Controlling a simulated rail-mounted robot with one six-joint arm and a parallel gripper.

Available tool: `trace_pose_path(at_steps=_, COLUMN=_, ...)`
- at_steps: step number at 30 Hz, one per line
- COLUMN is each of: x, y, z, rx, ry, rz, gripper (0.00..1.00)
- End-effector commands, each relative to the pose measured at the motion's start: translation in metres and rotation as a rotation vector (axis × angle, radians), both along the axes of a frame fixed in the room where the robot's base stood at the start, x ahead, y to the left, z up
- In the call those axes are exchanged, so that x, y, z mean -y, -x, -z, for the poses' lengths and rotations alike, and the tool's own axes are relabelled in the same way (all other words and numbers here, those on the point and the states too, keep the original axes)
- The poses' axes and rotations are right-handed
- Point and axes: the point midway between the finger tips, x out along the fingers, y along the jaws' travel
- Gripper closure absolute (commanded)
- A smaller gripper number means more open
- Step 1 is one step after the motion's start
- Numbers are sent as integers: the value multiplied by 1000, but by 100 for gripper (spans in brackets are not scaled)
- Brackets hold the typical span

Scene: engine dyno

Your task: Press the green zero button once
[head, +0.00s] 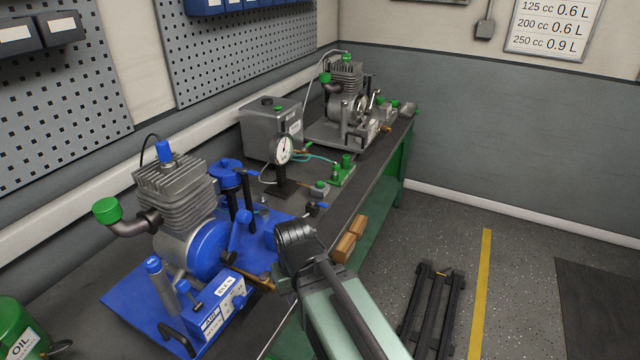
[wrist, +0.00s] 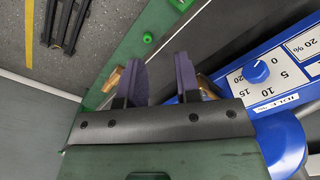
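A small grey box with a green button-like cap (head: 321,185) sits on the bench beside the dial gauge (head: 284,149). A green plate with green caps (head: 343,172) lies just behind it. I cannot read any zero marking on either. In the wrist view my gripper (wrist: 160,75) has its two dark fingers apart, with nothing between them. It is beside the blue control panel (wrist: 265,75). In the head view my arm comes from the bottom, in front of the grey box, and the fingertips are not clear. A small green round knob (wrist: 147,38) shows beyond the fingers; I cannot tell which part it is.
A blue engine stand (head: 135,305) fills the near bench, with a finned cylinder (head: 175,190) on it. A grey tank (head: 270,130) and a second engine (head: 347,95) stand farther back. Floor to the right is mostly open.

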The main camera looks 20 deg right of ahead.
Motion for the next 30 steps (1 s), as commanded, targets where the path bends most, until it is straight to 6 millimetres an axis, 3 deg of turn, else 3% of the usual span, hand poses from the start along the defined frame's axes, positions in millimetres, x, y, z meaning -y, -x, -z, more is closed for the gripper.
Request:
trace_pose_path(at_steps=1, x=0, y=0, z=0, rx=0, ry=0, rz=0, gripper=77)
trace_pose_path(at_steps=6, x=0, y=0, z=0, rx=0, ry=0, rz=0, gripper=100)
trace_pose_path(at_steps=30, x=0, y=0, z=0, rx=0, ry=0, rz=0, gripper=100)
